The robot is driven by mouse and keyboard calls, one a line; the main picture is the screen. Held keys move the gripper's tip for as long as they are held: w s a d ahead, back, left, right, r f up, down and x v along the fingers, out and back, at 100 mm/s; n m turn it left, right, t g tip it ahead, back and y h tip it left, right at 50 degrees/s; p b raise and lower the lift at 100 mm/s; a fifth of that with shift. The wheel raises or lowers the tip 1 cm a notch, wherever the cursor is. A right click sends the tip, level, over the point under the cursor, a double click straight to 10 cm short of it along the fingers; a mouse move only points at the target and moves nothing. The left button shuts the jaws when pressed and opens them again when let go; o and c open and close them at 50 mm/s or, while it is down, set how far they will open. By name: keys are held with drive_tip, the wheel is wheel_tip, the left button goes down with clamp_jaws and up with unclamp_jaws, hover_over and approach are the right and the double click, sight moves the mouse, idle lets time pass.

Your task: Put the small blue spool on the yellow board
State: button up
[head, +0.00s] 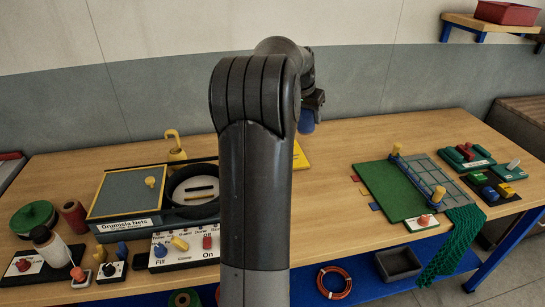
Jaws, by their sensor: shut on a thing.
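My gripper (314,101) is at the far end of my arm, to the right of the dark elbow link. It is shut on the small blue spool (307,123), which hangs just below it, above the table. The yellow board (301,158) lies on the table below the spool in the picture. Only its right part shows; my arm hides the rest. The exact height of the spool over the board cannot be told.
A grey-topped box with a yellow knob (150,181) and a black round basin (190,190) stand left of my arm. A green board (392,190) with a net frame lies on the right. A control panel (175,247) sits at the front. The back middle table is clear.

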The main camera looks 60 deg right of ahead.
drive_tip(key=shift+w+a+f, duration=0.1)
drive_tip(key=shift+w+f, duration=1.85)
drive_tip(key=shift+f, duration=0.8)
drive_tip(key=shift+w+a+f, duration=0.1)
drive_tip(key=shift+w+f, duration=1.9)
drive_tip(key=shift+f, duration=0.75)
drive_tip(key=shift+w+a+f, duration=0.1)
drive_tip(key=shift+w+f, duration=1.85)
drive_tip(key=shift+f, duration=0.8)
drive_tip(key=shift+f, duration=0.15)
drive_tip(key=o, duration=1)
drive_tip(key=v, duration=1.2)
